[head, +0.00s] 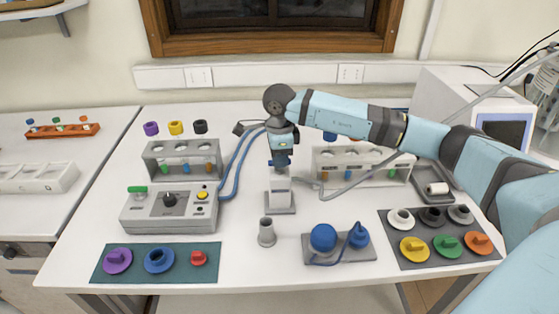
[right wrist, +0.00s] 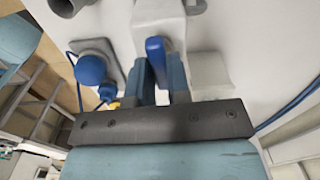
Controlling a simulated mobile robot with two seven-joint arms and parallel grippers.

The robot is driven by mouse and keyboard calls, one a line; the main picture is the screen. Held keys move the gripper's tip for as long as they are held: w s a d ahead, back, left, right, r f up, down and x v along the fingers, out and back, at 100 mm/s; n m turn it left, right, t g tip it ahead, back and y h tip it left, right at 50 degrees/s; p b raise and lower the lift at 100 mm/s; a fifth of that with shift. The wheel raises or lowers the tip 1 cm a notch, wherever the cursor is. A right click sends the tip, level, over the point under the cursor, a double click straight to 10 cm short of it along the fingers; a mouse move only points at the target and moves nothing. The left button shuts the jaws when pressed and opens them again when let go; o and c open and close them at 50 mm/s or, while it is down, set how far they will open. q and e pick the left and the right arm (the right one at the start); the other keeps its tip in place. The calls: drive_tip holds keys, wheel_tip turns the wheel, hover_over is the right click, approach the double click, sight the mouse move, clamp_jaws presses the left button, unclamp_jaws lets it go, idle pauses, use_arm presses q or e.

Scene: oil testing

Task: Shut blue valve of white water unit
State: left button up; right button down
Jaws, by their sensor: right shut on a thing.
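The white water unit (head: 281,186) stands upright on a grey base near the middle of the table. In the right wrist view its white body (right wrist: 158,14) is at the top centre, with the blue valve (right wrist: 156,60) pointing between my fingers. My right gripper (head: 281,162) reaches down over the top of the unit from the right, and its blue fingers (right wrist: 162,72) are shut on the blue valve. In the head view the gripper hides most of the valve. My left gripper is not in view.
A grey cup (head: 266,232) stands just in front of the unit. A grey plate with a blue ball-shaped device (head: 323,238) is to the right front. A control box (head: 170,208) with blue hoses is to the left. Racks (head: 361,166) stand behind on both sides.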

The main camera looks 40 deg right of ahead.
drive_tip(key=shift+m, duration=0.5)
drive_tip(key=c, duration=1.1)
unclamp_jaws()
wheel_tip(320, 180, up, 14)
drive_tip(key=shift+f+b, duration=0.1)
drive_tip(key=shift+b, duration=0.85)
